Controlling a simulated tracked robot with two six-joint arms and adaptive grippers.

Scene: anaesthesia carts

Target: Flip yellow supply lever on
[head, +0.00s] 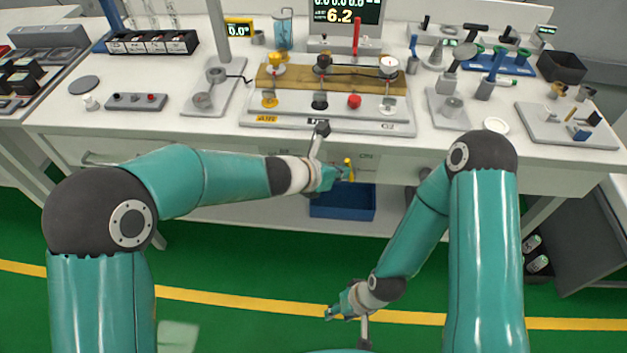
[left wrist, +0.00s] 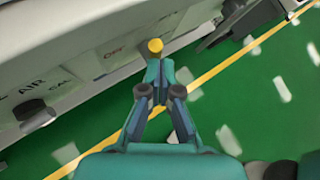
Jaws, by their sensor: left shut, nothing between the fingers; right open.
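The yellow supply lever (head: 348,168) projects from the bench's front panel, near the "ON" marking in the head view. In the left wrist view its round yellow end (left wrist: 155,46) shows just beyond my fingertips, beside a red "OFF" marking; I cannot tell whether they touch. My left gripper (head: 334,175) is shut and empty, just left of the lever in the head view. It also shows in the left wrist view (left wrist: 158,72), and it hides the lever's lower part there. My right gripper (head: 332,313) is open and empty, low over the green floor.
A white bench (head: 160,140) carries a gas panel (head: 290,118) with yellow, black and red knobs, stands and small fittings. A blue bin (head: 342,205) sits on the lower shelf below the lever. The bench's front edge is close to my left arm. Open floor lies in front.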

